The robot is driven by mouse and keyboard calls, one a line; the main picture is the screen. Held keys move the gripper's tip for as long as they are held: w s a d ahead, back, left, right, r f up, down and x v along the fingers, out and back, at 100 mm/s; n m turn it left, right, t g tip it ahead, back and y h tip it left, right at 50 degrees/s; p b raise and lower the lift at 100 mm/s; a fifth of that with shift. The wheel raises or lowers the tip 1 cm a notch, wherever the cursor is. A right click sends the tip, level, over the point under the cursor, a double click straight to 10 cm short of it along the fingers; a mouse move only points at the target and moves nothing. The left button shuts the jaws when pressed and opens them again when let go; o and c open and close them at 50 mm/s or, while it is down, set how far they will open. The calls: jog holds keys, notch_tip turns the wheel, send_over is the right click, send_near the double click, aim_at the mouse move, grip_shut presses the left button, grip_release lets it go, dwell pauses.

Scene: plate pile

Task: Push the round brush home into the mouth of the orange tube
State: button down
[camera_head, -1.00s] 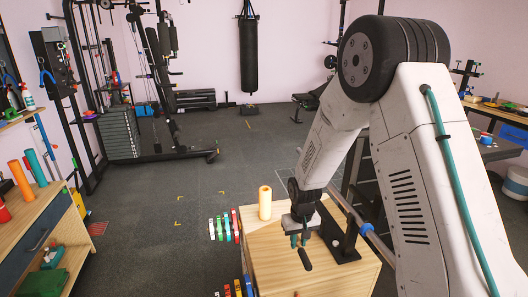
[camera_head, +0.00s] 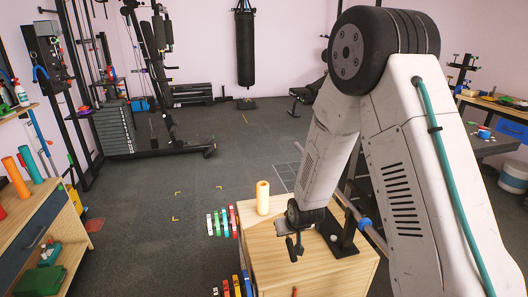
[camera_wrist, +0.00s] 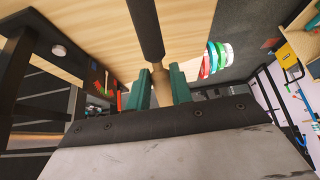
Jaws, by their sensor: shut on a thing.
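My gripper (camera_wrist: 160,88) has teal fingers, shut on the pale wooden handle of the round brush (camera_wrist: 147,30). The brush's dark cylindrical part reaches away from the fingers over the wooden top. In the head view, my gripper (camera_head: 291,244) is low over the wooden cabinet, with the dark brush small and hard to make out. A pale yellow-orange tube (camera_head: 262,199) stands upright on the cabinet's back left part, left of and behind my gripper, apart from it. A deeper orange tube (camera_head: 17,177) stands on the left bench. I cannot tell which is the task's tube.
The wooden cabinet (camera_head: 262,240) also bears a black stand (camera_head: 345,235) to the right of my gripper. Coloured pieces (camera_head: 221,222) line its left side. A teal tube (camera_head: 31,164) stands on the left bench (camera_head: 30,214). The floor between is clear.

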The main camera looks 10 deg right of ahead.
jog(key=w, duration=0.1)
jog(key=w+t, duration=0.1)
jog(key=w+a+t, duration=0.1)
jog(key=w, duration=0.1)
jog(key=shift+r, duration=0.4)
jog(key=w+r+t, duration=0.4)
jog(key=r+t, duration=0.1)
jog(key=r, duration=0.3)
jog(key=w+r+t, duration=0.4)
jog(key=r, duration=0.4)
jog(key=shift+a+t, duration=0.15)
jog(key=shift+t, duration=0.25)
